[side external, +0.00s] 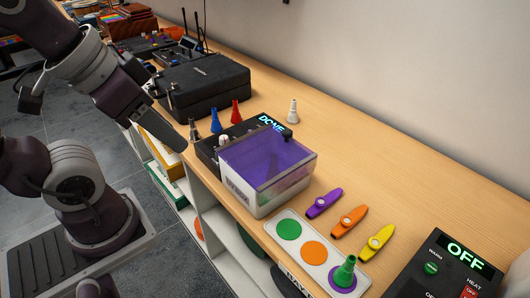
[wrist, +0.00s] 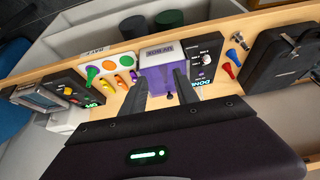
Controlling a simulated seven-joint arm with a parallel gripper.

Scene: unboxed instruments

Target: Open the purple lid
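The see-through purple lid (side external: 265,158) covers the top of a white box (side external: 262,200) on the wooden counter and appears closed. It also shows in the wrist view (wrist: 156,78), with the box's labelled white front (wrist: 160,54) beyond it. My gripper (side external: 184,146) hangs left of the box in the side view, above the counter edge and apart from the lid. In the wrist view my gripper (wrist: 162,72) has its two dark fingers spread and nothing between them; the lid lies in line with the gap.
A black device reading DONE (side external: 270,124) stands directly behind the box. Colored kazoos (side external: 349,221) and a tray with colored circles (side external: 313,252) lie on the right. A black case (side external: 204,85) and small colored nozzles (side external: 235,111) stand behind. A device reading OFF (side external: 450,265) is far right.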

